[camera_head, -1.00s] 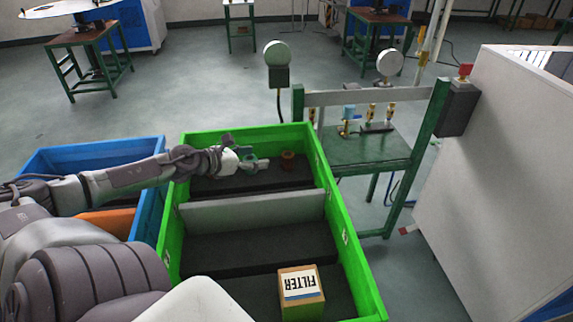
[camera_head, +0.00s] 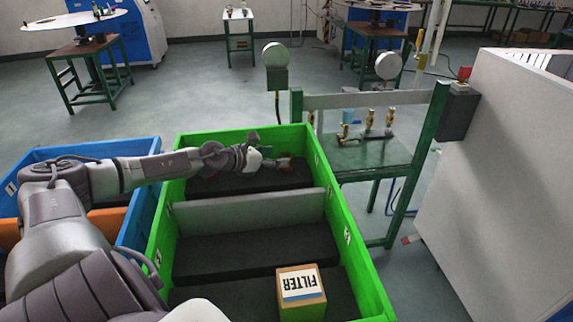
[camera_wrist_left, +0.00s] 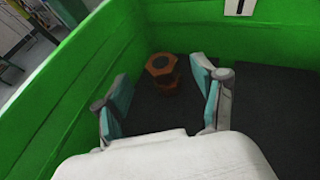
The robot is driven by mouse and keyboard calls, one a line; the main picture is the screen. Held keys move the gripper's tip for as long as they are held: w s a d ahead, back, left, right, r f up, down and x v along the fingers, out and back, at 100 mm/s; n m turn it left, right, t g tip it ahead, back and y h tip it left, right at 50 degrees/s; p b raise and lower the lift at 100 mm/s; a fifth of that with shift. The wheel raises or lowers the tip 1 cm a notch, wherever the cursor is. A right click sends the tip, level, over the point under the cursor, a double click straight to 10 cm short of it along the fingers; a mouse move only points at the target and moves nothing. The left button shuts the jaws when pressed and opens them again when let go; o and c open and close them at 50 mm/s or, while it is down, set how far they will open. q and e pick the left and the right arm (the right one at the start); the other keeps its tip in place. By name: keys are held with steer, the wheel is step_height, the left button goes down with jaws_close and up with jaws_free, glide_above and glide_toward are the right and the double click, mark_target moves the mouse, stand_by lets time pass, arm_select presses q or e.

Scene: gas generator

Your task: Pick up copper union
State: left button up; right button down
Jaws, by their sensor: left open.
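The copper union (camera_wrist_left: 162,70) stands on the dark floor of the green crate's far compartment, close to the corner in the left wrist view. It is a short reddish-brown fitting with a hexagonal top and a dark opening. In the head view the union (camera_head: 285,162) is partly hidden by my left gripper (camera_head: 276,163). The left gripper is open and empty. In the left wrist view, the teal-padded fingers of the left gripper (camera_wrist_left: 161,92) are spread, with the union ahead between their tips. I cannot tell whether they touch it. My right gripper is not in view.
The green crate (camera_head: 343,233) has high walls and a grey divider (camera_head: 250,212). A FILTER box (camera_head: 301,292) sits in its near compartment. A blue crate (camera_head: 146,212) stands at left. A green stand with brass fittings (camera_head: 375,155) is beyond the right wall.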

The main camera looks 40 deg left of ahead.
mark_target(284, 156)
arm_select(q)
steer(key=shift+w+d+p, duration=0.1)
steer(key=shift+w+p, duration=0.4)
steer(key=shift+w, duration=0.1)
steer(key=p+x, duration=0.1)
steer(key=x, duration=0.2)
steer(key=shift+w+f, duration=0.1)
steer(key=shift+f, duration=0.2)
steer(key=shift+w+d+f, duration=0.1)
steer(key=shift+w+f, duration=0.2)
steer(key=shift+w, duration=0.05)
steer(key=c, duration=1.2)
steer(key=shift+c, duration=0.6)
steer(key=shift+r, duration=0.2)
